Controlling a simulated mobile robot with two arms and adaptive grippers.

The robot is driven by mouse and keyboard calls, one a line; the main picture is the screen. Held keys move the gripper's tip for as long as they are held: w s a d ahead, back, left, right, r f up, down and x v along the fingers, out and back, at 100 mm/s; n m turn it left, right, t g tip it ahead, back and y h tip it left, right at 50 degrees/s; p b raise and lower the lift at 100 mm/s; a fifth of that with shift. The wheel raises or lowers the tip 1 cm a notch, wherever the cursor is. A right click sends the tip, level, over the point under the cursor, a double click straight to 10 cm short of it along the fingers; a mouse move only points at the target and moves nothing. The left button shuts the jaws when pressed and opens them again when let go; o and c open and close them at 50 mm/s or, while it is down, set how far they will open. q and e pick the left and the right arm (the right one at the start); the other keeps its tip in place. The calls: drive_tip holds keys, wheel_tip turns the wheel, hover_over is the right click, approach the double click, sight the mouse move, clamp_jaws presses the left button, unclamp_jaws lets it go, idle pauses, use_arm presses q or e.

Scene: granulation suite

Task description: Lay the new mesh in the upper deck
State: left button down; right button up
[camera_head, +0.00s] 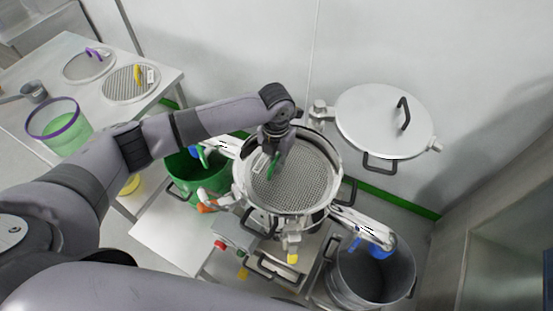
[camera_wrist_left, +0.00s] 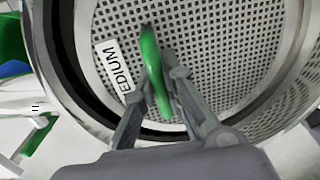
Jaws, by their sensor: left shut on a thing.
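The new mesh (camera_head: 300,183) is a round perforated screen with a green handle and a white label reading "EDIUM" in the left wrist view (camera_wrist_left: 215,45). It lies within the ring of the upper deck (camera_head: 335,160), or just above it; I cannot tell if it is fully seated. My left gripper (camera_head: 273,165) comes down from above and is shut on the green handle (camera_wrist_left: 152,65), its fingers on both sides. The deck's metal rim and dark seal (camera_wrist_left: 70,70) curve around the mesh in the left wrist view. My right gripper is not seen.
The round lid (camera_head: 380,120) with a black handle stands open behind right. A green bin (camera_head: 190,172) is left of the sieve, a grey bin (camera_head: 345,285) at lower right. The table (camera_head: 50,70) holds a purple-handled mesh (camera_head: 88,66), a yellow-handled mesh (camera_head: 128,86) and a purple-rimmed container (camera_head: 55,122).

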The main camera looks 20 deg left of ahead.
use_arm(q)
drive_tip(key=shift+f+b, duration=0.4)
drive_tip(key=shift+f, duration=0.4)
drive_tip(key=c, duration=1.6)
unclamp_jaws()
wheel_tip(320, 180, up, 12)
drive_tip(key=shift+r, duration=0.1)
